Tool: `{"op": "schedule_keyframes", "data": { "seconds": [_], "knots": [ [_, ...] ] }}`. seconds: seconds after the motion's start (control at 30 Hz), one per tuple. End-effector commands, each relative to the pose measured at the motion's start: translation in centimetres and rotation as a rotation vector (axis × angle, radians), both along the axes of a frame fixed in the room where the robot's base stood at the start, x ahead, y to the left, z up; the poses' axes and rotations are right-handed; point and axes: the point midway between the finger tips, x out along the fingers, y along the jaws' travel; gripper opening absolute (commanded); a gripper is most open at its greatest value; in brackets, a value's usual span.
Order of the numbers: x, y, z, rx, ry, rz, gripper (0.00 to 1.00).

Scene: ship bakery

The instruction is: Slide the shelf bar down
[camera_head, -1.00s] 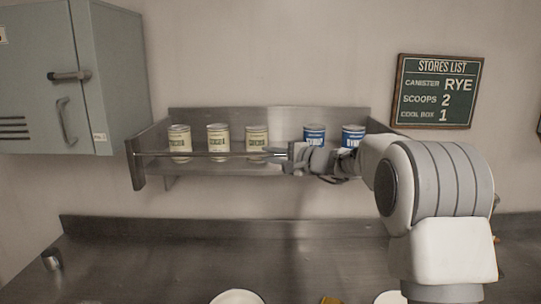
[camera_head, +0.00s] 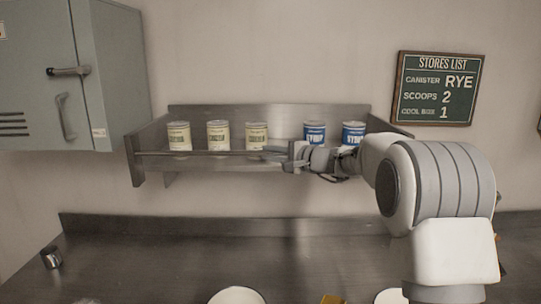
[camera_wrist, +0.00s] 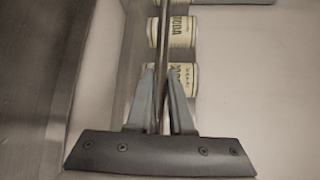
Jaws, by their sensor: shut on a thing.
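The shelf bar (camera_head: 215,153) is a thin metal rod running across the front of the steel wall shelf (camera_head: 240,113), in front of the lower part of the cans. My gripper (camera_head: 276,154) reaches in from the right and is shut on the bar near the middle of the shelf. In the wrist view the bar (camera_wrist: 174,42) runs between the two fingers of my gripper (camera_wrist: 162,78). My wrist and arm hide the bar's right part and right end in the head view.
Three cream cans (camera_head: 218,136) stand on the shelf's left part and two blue cans (camera_head: 315,133) on its right. A grey cabinet (camera_head: 115,75) hangs at left. The steel counter (camera_head: 150,265) below is mostly clear, with a white bowl (camera_head: 237,296) at its front.

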Motion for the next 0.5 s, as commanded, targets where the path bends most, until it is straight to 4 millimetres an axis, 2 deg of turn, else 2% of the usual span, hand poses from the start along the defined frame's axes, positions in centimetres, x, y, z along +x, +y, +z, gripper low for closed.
{"op": "schedule_keyframes", "data": {
  "seconds": [0.03,0.5],
  "knots": [
    [0.0,-0.1,-1.2,0.0,0.001,-0.001,0.0],
    [0.0,-0.1,-6.1,-0.001,0.002,-0.002,0.0]
  ]
}}
